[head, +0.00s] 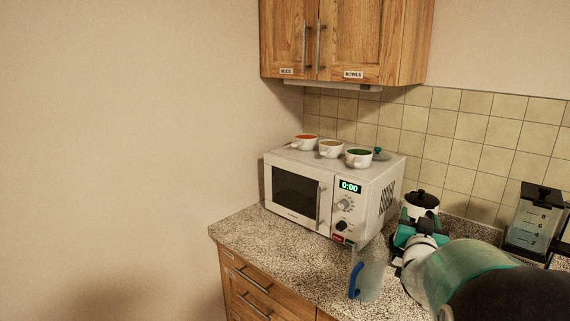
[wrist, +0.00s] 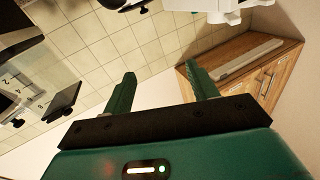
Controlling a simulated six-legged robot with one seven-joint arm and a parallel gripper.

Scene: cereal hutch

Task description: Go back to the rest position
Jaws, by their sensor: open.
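My gripper (wrist: 161,82) shows in the wrist view with its two green fingers spread apart. Nothing is between them. In the head view my arm reaches in from the lower right over the counter (head: 240,228), and its green end is right of the microwave (head: 296,190). The fingertips are hard to make out there. No object is held.
A clear pitcher with a blue handle (head: 355,280) is in front. A blender-like jug (head: 533,215) stands right. Closed wall cupboards (head: 345,40) hang above.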

